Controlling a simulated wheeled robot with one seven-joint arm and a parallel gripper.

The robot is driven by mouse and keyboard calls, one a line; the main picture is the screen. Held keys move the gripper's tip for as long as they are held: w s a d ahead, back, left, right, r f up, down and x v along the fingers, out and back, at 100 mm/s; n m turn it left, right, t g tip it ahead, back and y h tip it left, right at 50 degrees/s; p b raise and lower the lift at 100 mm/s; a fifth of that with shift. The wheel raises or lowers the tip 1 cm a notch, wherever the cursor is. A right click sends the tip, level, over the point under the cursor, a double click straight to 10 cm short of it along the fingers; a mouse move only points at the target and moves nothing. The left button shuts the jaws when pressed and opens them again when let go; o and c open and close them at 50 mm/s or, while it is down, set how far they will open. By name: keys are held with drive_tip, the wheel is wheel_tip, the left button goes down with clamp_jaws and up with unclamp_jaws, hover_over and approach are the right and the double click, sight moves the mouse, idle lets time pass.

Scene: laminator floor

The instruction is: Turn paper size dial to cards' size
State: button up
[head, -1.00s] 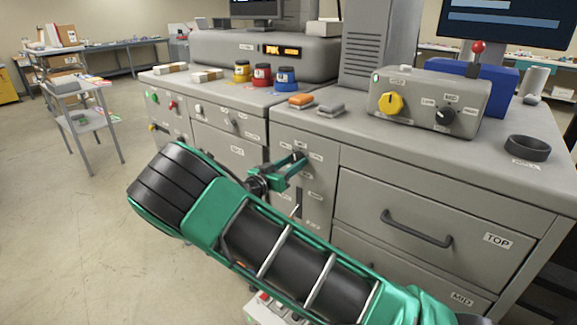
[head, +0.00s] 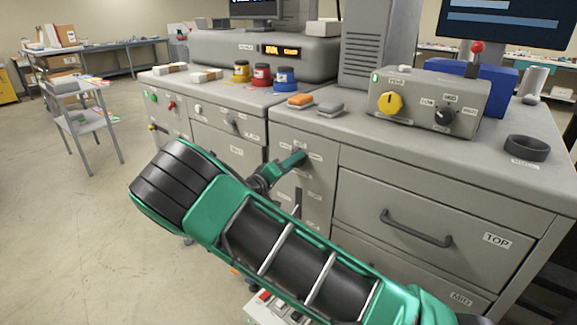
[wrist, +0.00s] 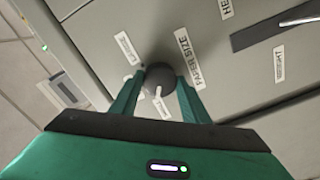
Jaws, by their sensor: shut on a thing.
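The paper size dial (wrist: 159,76) is a dark round knob on the grey cabinet front, beside a "PAPER SIZE" label, in the wrist view. A white pointer (wrist: 161,104) shows on or just below the knob, toward the picture's bottom. My gripper (wrist: 160,82) has its two green fingers on opposite sides of the dial, shut on it. In the head view my gripper (head: 296,160) meets the cabinet front below the worktop edge, and its fingers hide most of the dial. Small white labels (wrist: 127,48) sit around the knob, too small to read.
A drawer marked TOP (head: 430,217) is right of the dial. On the worktop stand a control box (head: 425,98) with a yellow knob, a dark ring (head: 527,148) and coloured pots (head: 262,76). The floor at left is clear up to a shelf cart (head: 85,120).

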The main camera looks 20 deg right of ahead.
drive_tip(key=shift+n, duration=0.5)
drive_tip(key=o, duration=1.1)
drive_tip(key=shift+w+d+f, duration=0.1)
drive_tip(key=shift+a, duration=0.2)
drive_tip(key=v, duration=1)
drive_tip(key=shift+s+a, duration=0.2)
